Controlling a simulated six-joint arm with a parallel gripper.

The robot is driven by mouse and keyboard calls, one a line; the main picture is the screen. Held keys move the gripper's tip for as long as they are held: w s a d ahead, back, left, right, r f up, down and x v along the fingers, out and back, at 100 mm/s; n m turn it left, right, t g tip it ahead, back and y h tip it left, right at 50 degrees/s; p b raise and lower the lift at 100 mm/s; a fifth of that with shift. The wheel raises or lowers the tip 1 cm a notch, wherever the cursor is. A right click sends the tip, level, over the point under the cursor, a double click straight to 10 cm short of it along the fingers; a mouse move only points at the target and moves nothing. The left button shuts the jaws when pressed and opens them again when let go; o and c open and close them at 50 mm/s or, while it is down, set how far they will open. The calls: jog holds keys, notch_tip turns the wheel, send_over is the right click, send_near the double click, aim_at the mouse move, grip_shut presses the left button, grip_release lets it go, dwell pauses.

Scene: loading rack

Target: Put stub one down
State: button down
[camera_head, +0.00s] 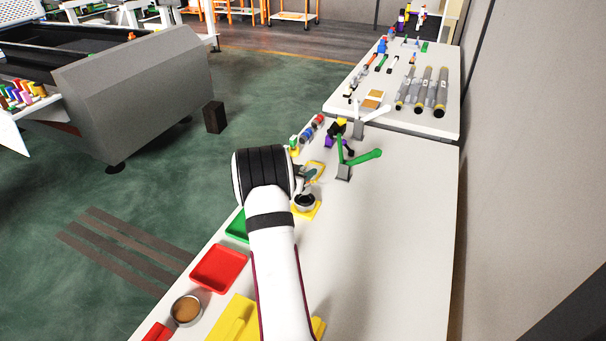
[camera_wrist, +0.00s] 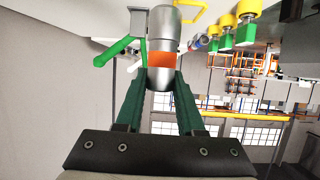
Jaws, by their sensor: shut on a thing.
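My gripper (camera_wrist: 160,82) is shut on a stub (camera_wrist: 161,38), a grey metal cylinder with an orange band and a rounded near end. The two dark green fingers press on it from both sides in the wrist view. In the head view my gripper (camera_head: 306,173) is over the left edge of the white table, partly hidden by my wrist. The stub cannot be made out clearly there.
A green-handled stand (camera_head: 344,171) is right of my gripper. A dark round cup on a yellow base (camera_head: 313,211) is close below it. Several small coloured pieces (camera_head: 307,133) line the table edge beyond. A red tray (camera_head: 219,268) is nearer. The table's right side is bare.

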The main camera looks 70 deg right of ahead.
jog(key=r+n+t, duration=0.1)
jog(key=r+t, duration=0.1)
jog(key=r, duration=0.1)
jog(key=s+r+n+t, duration=0.1)
jog(key=shift+d+r+n, duration=0.25)
jog(key=shift+d+n, duration=0.05)
jog(key=w+a+n+t+y, duration=0.2)
jog(key=a+n+t+y, duration=1)
jog(key=a, duration=1.3)
jog(key=shift+n+g+h, duration=0.6)
jog(key=shift+n+g, duration=0.1)
jog(key=shift+n, duration=0.1)
jog(key=w+a+f, duration=0.1)
jog(key=w+f, duration=0.2)
jog(key=w+a+f, duration=0.2)
jog(key=w+f, duration=0.1)
jog(key=f, duration=0.1)
jog(key=w+a+f, duration=0.1)
jog(key=w+f, duration=0.2)
jog(key=w, duration=0.1)
jog(key=shift+w+a+f, duration=0.1)
jog(key=shift+a+f, duration=0.1)
jog(key=shift+f, duration=0.5)
